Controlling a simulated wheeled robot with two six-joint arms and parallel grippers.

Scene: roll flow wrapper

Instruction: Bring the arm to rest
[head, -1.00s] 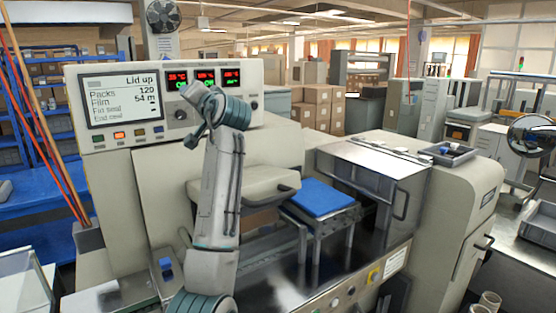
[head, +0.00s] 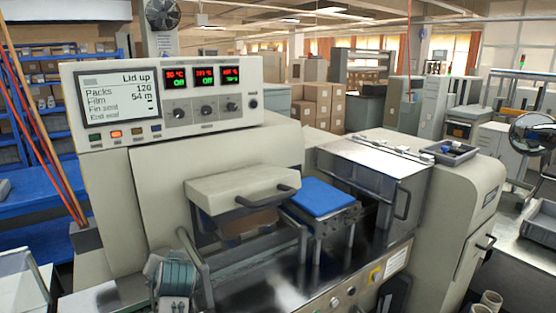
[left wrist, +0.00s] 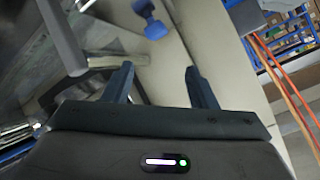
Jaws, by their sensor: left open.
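My left arm shows only as a grey-teal joint (head: 174,277) at the lower left of the head view, in front of the machine. The gripper itself is outside the head view. In the left wrist view my left gripper (left wrist: 163,86) has its two dark fingers apart, with nothing between them. A blue knob-like part (left wrist: 154,27) lies beyond the fingers on a pale surface. No right gripper shows.
The wrapping machine (head: 215,148) fills the middle, with a screen (head: 120,98) reading "Lid up". A handled cover (head: 240,187), a blue pad (head: 322,197) and a metal hood (head: 372,168) stand along it. Orange-red poles (head: 40,120) are at left.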

